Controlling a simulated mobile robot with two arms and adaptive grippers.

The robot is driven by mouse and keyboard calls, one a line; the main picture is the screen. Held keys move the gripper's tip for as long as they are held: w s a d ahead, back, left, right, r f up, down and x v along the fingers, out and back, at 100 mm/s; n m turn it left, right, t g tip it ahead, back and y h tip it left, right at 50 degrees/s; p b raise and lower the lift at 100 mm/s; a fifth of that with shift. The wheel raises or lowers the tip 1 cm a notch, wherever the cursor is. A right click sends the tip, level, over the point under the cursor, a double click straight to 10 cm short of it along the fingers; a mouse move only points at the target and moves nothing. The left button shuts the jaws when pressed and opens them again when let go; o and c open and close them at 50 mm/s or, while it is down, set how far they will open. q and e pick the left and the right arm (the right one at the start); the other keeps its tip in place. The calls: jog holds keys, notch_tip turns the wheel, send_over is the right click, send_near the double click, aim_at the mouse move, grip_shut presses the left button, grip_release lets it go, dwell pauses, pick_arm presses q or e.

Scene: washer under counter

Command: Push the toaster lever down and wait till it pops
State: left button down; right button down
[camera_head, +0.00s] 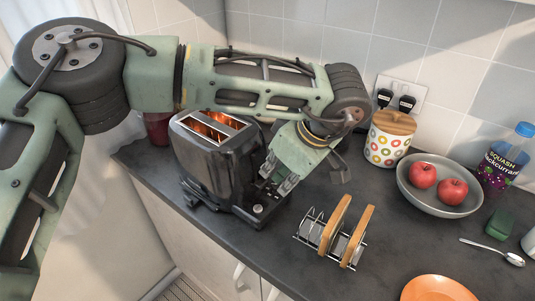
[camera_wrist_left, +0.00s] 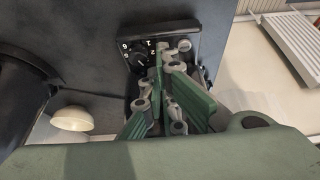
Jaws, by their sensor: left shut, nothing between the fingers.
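The black toaster (camera_head: 205,155) stands on the counter, and its two slots (camera_head: 212,125) glow orange inside. My left gripper (camera_head: 272,179) is shut and empty, angled down at the toaster's right end. In the left wrist view, the gripper (camera_wrist_left: 174,50) is close to the end face, beside a numbered dial (camera_wrist_left: 143,57). The fingers cover part of that face. I cannot clearly make out the lever or tell whether the fingers touch it. My right gripper is not in view.
A toast rack (camera_head: 325,240) with two bread slices stands right of the toaster. Behind are a dotted canister (camera_head: 388,145) and a bowl (camera_head: 440,200) of apples. A squash bottle (camera_head: 505,165), a spoon (camera_head: 492,250) and an orange plate (camera_head: 438,289) are farther right.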

pick_arm(q)
jog(key=shift+s+d, duration=0.1)
jog(key=shift+d, duration=0.05)
jog(key=v, duration=1.2)
jog(key=shift+d, duration=0.15)
jog(key=shift+r, duration=0.1)
